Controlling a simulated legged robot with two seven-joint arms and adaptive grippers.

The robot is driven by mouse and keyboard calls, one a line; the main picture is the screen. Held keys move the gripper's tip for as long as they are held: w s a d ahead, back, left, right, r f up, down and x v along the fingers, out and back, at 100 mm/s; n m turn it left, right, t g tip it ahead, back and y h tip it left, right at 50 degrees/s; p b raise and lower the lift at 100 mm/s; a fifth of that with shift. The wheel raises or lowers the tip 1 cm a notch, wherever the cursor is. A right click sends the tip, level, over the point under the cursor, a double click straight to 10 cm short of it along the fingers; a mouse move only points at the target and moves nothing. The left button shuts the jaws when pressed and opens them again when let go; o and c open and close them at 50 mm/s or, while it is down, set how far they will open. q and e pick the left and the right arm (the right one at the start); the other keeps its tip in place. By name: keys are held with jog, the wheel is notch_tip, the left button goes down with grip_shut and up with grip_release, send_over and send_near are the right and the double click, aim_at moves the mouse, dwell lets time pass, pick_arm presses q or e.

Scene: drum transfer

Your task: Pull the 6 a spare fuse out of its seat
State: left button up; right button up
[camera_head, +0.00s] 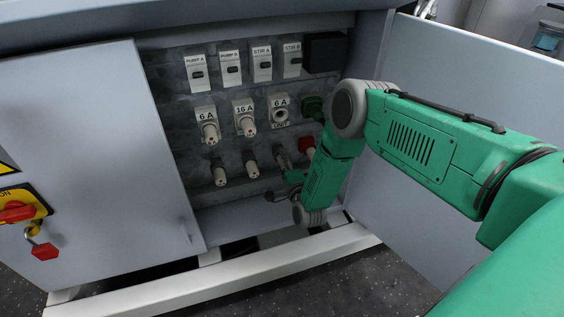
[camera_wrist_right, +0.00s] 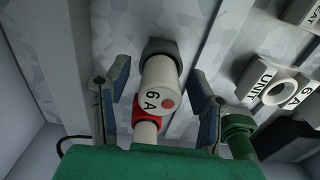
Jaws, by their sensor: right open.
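The spare 6 A fuse (camera_wrist_right: 158,88) is a white cylinder with a "6 A" mark and a red dot on its end. It sits in a dark seat on the grey panel. My right gripper (camera_wrist_right: 156,98) is open, with one finger on each side of the fuse and a visible gap to both. In the head view the fuse (camera_head: 281,157) is partly hidden in the lower row, and my right gripper (camera_head: 280,183) is beside it, small and dark. My left gripper is not in view.
A red-collared piece (camera_wrist_right: 143,117) is close by the fuse, partly hidden. A green plug (camera_wrist_right: 238,132) is near one finger. The 6 A UNIT holder (camera_head: 279,113) is above. Two white fuses, one (camera_head: 219,175) and another (camera_head: 251,168), are to the left. A cabinet door (camera_head: 90,160) stands left.

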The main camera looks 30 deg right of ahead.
grip_shut()
jog(key=shift+s, duration=0.1)
jog(key=shift+p+v, duration=1.55)
jog(key=shift+v, duration=1.35)
